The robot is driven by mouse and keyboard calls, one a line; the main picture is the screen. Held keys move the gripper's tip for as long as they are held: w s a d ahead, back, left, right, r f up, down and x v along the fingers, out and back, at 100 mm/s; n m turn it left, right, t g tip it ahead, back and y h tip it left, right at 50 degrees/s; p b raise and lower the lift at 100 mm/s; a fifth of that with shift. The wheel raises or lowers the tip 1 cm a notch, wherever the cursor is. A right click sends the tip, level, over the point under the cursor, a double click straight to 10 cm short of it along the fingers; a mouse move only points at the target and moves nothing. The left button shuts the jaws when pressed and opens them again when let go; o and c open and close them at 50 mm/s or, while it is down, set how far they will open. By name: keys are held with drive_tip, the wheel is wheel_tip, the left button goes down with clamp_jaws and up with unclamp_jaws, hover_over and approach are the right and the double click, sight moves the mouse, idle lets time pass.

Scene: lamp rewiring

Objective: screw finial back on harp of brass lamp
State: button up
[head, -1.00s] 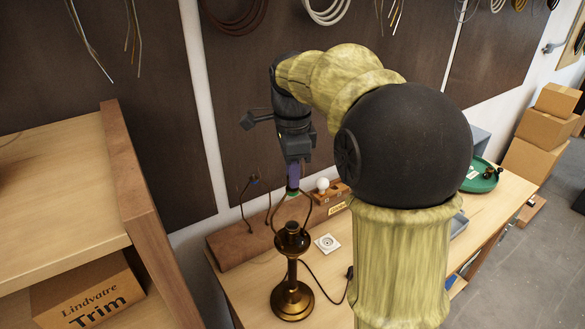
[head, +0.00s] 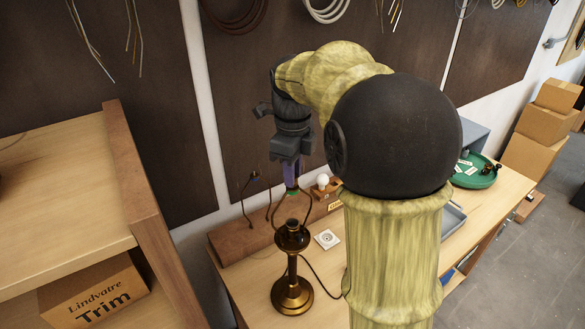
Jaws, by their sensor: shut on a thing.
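The brass lamp (head: 292,292) stands upright at the near left end of the workbench. Its harp (head: 307,215) rises as a thin dark loop around the socket (head: 292,228). My gripper (head: 291,184) points straight down over the top of the harp, with purple fingers shut. A small green piece (head: 292,192) shows at the fingertips, right at the harp's top; I take it to be the finial, mostly hidden by the fingers. It looks in contact with the harp top, but whether it is threaded on cannot be told.
A white bulb (head: 323,180) sits on a small wooden box behind the lamp. A white outlet plate (head: 327,239) lies to its right, and a brown roll (head: 235,242) behind-left. A green tray (head: 466,181) is farther right. A wooden shelf (head: 60,170) stands close on the left.

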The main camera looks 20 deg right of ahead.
drive_tip(key=m+p, duration=0.1)
drive_tip(key=m, duration=0.4)
drive_tip(key=shift+r+p, duration=0.15)
drive_tip(key=shift+p, duration=0.2)
drive_tip(key=shift+m, duration=0.6)
drive_tip(key=m+p, duration=0.1)
drive_tip(key=m, duration=0.1)
drive_tip(key=shift+m, duration=0.3)
drive_tip(key=m+p, duration=0.1)
drive_tip(key=p, duration=0.1)
drive_tip(key=shift+p, duration=0.3)
drive_tip(key=m+p, duration=0.1)
drive_tip(key=p, duration=0.2)
drive_tip(key=shift+m, duration=0.4)
drive_tip(key=shift+f, duration=0.25)
drive_tip(key=shift+s+m, duration=0.1)
drive_tip(key=shift+m, duration=0.4)
